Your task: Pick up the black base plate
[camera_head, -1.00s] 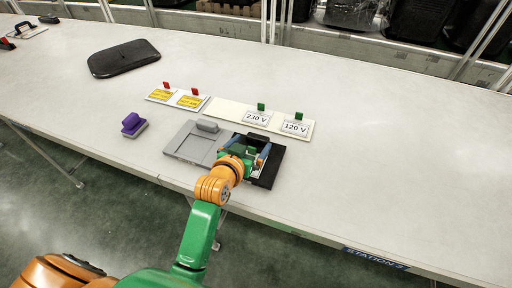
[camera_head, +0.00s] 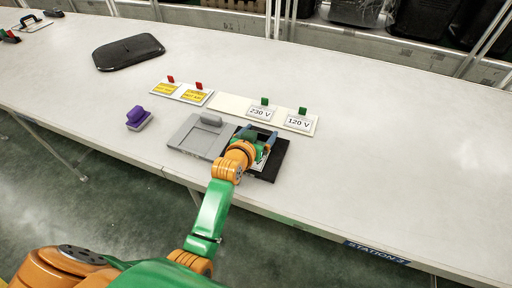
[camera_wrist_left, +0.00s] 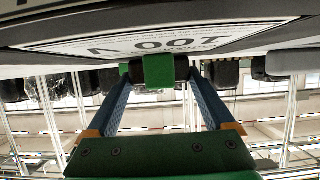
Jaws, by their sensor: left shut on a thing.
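The black base plate (camera_head: 279,163) lies at the front edge of the table, beside a grey base plate (camera_head: 187,142). My left gripper (camera_head: 258,134) is over the black plate, its blue fingers at the plate's far side. In the left wrist view the fingers (camera_wrist_left: 159,72) are shut on what looks like the plate's black handle (camera_wrist_left: 182,68). My right gripper is not in view.
Behind stand 230 V (camera_head: 260,113) and 120 V (camera_head: 298,122) cards with green tabs, and yellow cards (camera_head: 194,97) with red tabs. A purple-handled block (camera_head: 139,120) is at left, a dark tray (camera_head: 128,52) farther back. The table's right side is clear.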

